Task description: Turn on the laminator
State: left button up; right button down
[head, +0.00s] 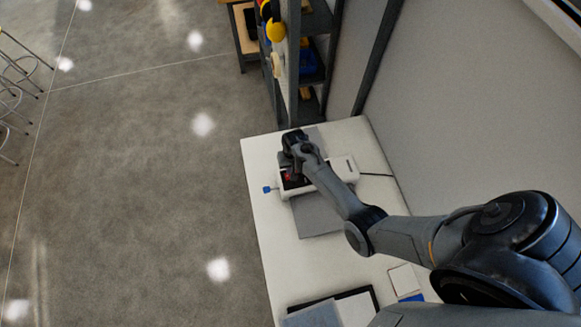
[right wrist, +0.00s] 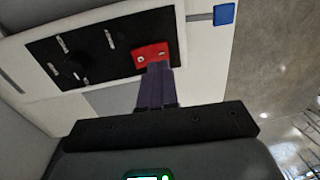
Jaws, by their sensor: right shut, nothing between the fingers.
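The white laminator (head: 344,168) stands on the white table, with a black control panel that fills much of the right wrist view (right wrist: 95,58). A red rocker switch (right wrist: 150,54) sits at one end of the panel and shows as a small red patch in the head view (head: 288,177). My right gripper (head: 297,170) is shut and empty above the panel. In the right wrist view its fingertips (right wrist: 157,68) overlap the lower edge of the red switch; I cannot tell whether they press it. My left gripper is not in view.
A blue tab (head: 267,189) sticks out at the laminator's left side. A grey sheet (head: 316,217) lies in front of it. A black tray (head: 375,295) and papers are at the table's near end. Shelving (head: 313,60) stands behind, and a wall runs along the right.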

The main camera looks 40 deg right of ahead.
jog(key=shift+w+a+r, duration=0.1)
jog(key=shift+w+r, duration=0.05)
jog(key=shift+r, duration=0.75)
notch_tip(320, 180, up, 9)
jog(key=b, duration=0.1)
send_over(287, 176)
jog(key=shift+a+f, duration=0.15)
jog(key=shift+f, duration=0.1)
